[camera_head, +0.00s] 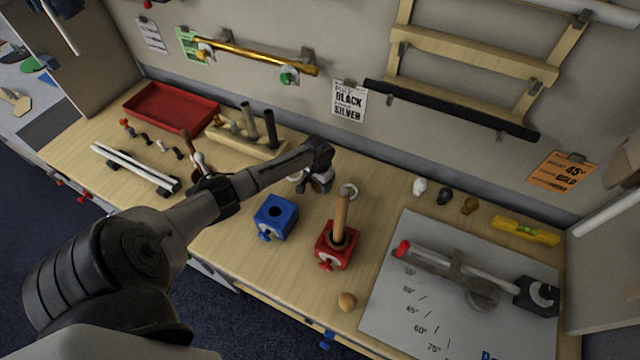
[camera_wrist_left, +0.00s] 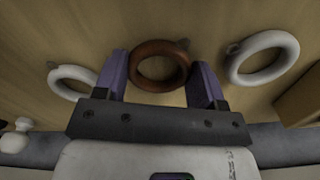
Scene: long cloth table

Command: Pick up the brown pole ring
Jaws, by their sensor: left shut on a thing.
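The brown pole ring (camera_wrist_left: 160,46) is between the two purple-padded fingers of my left gripper (camera_wrist_left: 159,64) in the left wrist view. The fingers press on its opposite sides. White rings lie on either side of it, one at the left (camera_wrist_left: 73,68) and a larger-looking one at the right (camera_wrist_left: 290,45). In the head view my left gripper (camera_head: 318,183) is low over the table's back part, and the brown ring is hidden there. Whether the ring is clear of the tabletop I cannot tell. My right gripper is not in view.
A white ring (camera_head: 353,188) lies just right of the gripper in the head view. A red block (camera_head: 335,258) with an upright wooden pole and a blue block (camera_head: 275,222) stand in front. Several small knobs stand behind the grey board (camera_head: 400,290).

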